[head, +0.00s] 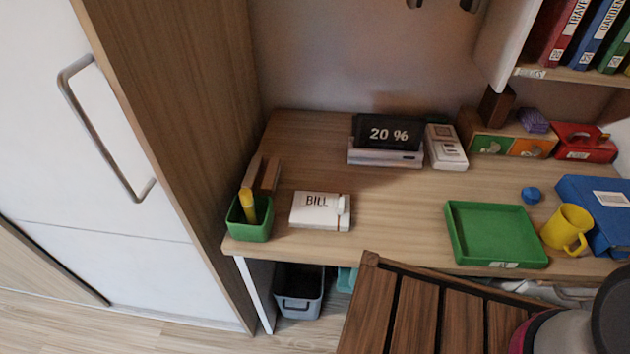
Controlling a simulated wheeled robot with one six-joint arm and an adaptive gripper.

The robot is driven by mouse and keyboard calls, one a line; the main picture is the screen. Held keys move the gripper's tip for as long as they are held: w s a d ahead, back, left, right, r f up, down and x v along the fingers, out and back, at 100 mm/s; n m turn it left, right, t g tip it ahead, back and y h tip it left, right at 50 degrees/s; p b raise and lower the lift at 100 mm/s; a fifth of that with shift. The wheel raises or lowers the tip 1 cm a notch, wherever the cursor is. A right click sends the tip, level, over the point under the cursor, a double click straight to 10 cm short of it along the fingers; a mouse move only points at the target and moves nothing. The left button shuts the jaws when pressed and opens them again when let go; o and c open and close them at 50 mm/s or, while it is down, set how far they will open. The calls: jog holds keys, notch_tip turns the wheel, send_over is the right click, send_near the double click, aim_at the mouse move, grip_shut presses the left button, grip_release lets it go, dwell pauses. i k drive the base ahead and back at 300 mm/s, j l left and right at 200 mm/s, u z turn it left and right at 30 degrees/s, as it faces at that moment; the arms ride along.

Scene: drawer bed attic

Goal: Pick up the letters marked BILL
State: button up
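The letters marked BILL (313,212) are a flat white stack lying on the wooden desk, near its front left part. Dark lettering reads BILL on top, and a small white piece stands at the right end of the stack. Two dark tips at the top edge look like the fingertips of my gripper (443,5). They are apart with nothing between them, high in the picture and away from the letters. The rest of my gripper is out of the picture.
A green cup (249,222) with a yellow item stands left of the letters. A green tray (494,234), yellow mug (567,229) and blue box (600,214) lie to the right. A 20 % display (388,134) stands behind. A slatted wooden surface (410,314) is in front.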

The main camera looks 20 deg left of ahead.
aim_at(331, 211)
jog(key=j+u, duration=0.2)
jog(key=u, duration=0.3)
jog(key=j+u, duration=0.2)
jog(key=u, duration=0.25)
